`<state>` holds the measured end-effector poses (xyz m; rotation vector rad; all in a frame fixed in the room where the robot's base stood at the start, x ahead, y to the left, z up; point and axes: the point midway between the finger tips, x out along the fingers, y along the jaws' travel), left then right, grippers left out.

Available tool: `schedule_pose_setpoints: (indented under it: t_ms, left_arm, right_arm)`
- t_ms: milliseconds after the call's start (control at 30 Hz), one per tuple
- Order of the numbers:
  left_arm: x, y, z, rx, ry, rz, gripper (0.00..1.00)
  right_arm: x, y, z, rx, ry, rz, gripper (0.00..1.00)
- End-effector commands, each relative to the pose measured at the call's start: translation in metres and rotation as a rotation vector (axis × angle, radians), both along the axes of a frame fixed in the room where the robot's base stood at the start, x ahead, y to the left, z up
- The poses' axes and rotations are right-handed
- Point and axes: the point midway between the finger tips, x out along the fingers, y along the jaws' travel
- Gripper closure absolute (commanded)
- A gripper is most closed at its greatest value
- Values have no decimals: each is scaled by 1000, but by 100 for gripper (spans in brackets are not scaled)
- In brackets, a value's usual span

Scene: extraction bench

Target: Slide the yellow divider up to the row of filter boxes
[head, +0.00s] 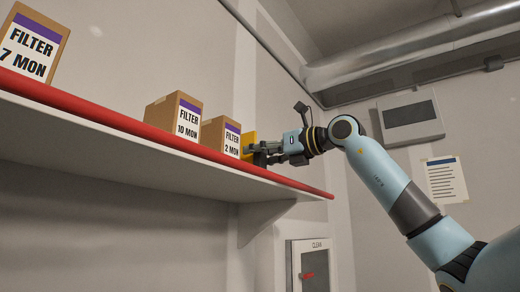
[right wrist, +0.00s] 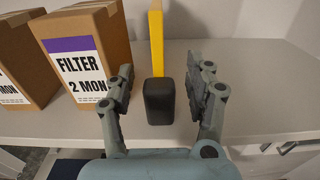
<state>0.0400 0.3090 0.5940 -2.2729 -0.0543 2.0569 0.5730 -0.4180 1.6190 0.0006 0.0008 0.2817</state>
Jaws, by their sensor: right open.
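The yellow divider (head: 249,140) stands upright on the shelf, right of the "2 MON" filter box (head: 221,136). In the right wrist view the divider (right wrist: 157,40) shows as a thin upright plate, with a gap between it and the "2 MON" box (right wrist: 90,60). A dark block (right wrist: 159,102) is at its near end; I cannot tell whether they are joined. My right gripper (right wrist: 166,75) is open, one finger on each side of the block, with visible space at both sides. In the head view the right gripper (head: 262,152) is at the divider. My left gripper is not in view.
The shelf (head: 130,150) has a red front edge. A "10 MON" box (head: 175,116) stands beside the "2 MON" box, and a "7 MON" box (head: 32,45) stands apart at far left. The shelf right of the divider (right wrist: 245,75) is clear.

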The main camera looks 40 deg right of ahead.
Motion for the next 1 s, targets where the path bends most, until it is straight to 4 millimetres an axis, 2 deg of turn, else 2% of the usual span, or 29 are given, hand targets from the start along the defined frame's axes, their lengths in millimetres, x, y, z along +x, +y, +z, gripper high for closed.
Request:
schedule_pose_setpoints:
  t_ms: [167, 400, 567, 700, 1000]
  left_arm:
    - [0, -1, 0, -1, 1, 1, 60]
    - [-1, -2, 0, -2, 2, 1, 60]
    - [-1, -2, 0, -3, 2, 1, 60]
    - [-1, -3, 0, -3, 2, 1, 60]
    - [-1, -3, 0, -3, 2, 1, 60]
  right_arm:
    - [0, 1, 20, 3, -7, 2, 46]
    - [0, 1, 66, 4, -7, 3, 46]
    - [0, 1, 89, 2, -5, 2, 46]
    - [0, 0, 98, 2, -2, 1, 46]
    - [0, 0, 99, 1, 0, 0, 46]
